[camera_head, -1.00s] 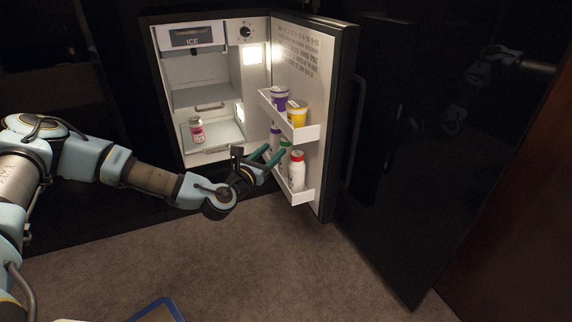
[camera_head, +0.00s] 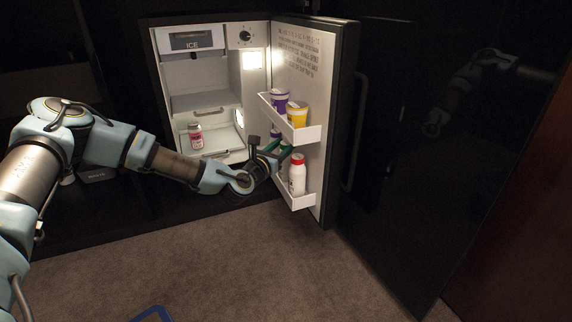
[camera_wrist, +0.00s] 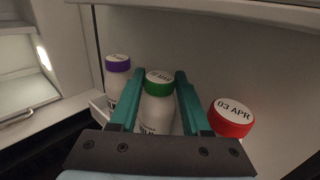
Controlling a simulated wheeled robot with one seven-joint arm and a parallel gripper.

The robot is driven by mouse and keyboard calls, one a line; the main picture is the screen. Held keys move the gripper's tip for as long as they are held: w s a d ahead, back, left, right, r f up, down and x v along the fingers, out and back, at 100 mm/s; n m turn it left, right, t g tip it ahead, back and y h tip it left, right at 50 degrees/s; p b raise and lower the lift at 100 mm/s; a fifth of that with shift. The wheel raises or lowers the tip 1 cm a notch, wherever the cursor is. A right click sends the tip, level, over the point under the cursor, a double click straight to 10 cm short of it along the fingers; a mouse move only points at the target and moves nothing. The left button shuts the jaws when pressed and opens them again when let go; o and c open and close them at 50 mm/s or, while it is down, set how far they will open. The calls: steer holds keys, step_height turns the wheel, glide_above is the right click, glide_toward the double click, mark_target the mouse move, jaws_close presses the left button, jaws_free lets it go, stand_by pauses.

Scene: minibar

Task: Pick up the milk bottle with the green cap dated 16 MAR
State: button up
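The white milk bottle with the green cap (camera_wrist: 158,105) stands in the lower door rack (camera_head: 297,201). Its cap bears a date that is too small to read surely. My gripper (camera_wrist: 157,85) is open, with a teal finger on each side of this bottle; I cannot tell whether either finger touches it. In the head view my gripper (camera_head: 280,156) reaches into the rack and hides most of the bottle. A purple-capped bottle (camera_wrist: 117,70) stands to its left in the wrist view. A red-capped bottle (camera_wrist: 231,118), dated 03 APR, stands to its right.
The upper door rack (camera_head: 300,130) holds a purple tub (camera_head: 279,102) and a yellow tub (camera_head: 297,114), above my gripper. The fridge door (camera_head: 335,120) stands open. A pink-labelled jar (camera_head: 196,137) is inside the fridge. The carpet in front is mostly clear.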

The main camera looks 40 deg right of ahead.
jaws_close()
stand_by(1.2)
